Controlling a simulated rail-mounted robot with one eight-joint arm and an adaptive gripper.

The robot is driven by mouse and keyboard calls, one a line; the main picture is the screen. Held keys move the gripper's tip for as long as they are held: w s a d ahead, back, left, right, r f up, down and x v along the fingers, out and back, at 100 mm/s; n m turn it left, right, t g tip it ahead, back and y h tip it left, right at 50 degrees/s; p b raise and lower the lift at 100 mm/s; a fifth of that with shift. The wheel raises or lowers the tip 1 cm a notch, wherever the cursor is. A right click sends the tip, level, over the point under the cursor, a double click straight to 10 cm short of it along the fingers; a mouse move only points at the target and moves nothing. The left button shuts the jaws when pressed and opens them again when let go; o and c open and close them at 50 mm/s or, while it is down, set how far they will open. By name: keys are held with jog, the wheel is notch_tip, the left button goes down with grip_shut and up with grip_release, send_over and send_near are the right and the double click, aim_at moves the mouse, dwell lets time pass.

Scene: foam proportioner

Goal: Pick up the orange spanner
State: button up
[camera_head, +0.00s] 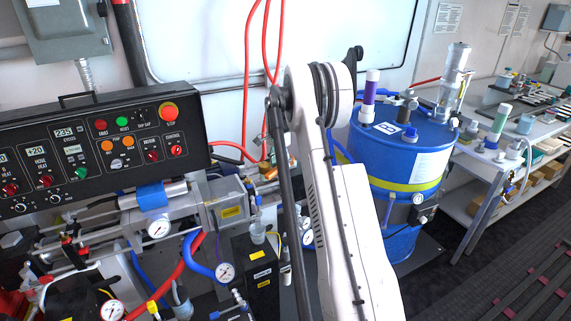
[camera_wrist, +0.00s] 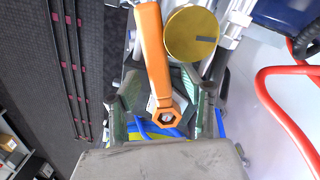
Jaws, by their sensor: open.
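The orange spanner (camera_wrist: 156,55) shows in the wrist view, with its handle running up to the top edge and its ring end (camera_wrist: 166,116) toward me. My gripper (camera_wrist: 167,86) is open, with one finger on each side of the spanner in the picture. The spanner appears over the gap between the fingers, and I see no grip on it. How far it is from the fingers in depth, I cannot tell. In the head view I cannot make out the spanner, and my arm hides the area behind it.
A yellow disc (camera_wrist: 192,34) sits right beside the spanner, near metal fittings. Red hoses (camera_wrist: 283,110) run at the right of the wrist view. The head view shows a control panel (camera_head: 95,148), a blue drum (camera_head: 398,165) and a cluttered bench (camera_head: 510,140).

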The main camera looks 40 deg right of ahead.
aim_at(280, 166)
grip_shut()
jog(key=shift+r, duration=0.1)
jog(key=shift+r+b, duration=0.3)
jog(key=shift+r, duration=0.85)
jog(key=shift+a+r, duration=0.15)
jog(key=shift+r, duration=0.8)
jog(key=a+r+b, duration=0.2)
jog(key=a+r, duration=0.4)
jog(key=a, duration=0.5)
jog(key=shift+a+r, duration=0.2)
jog(key=shift+r, duration=0.15)
jog(key=shift+d, duration=0.15)
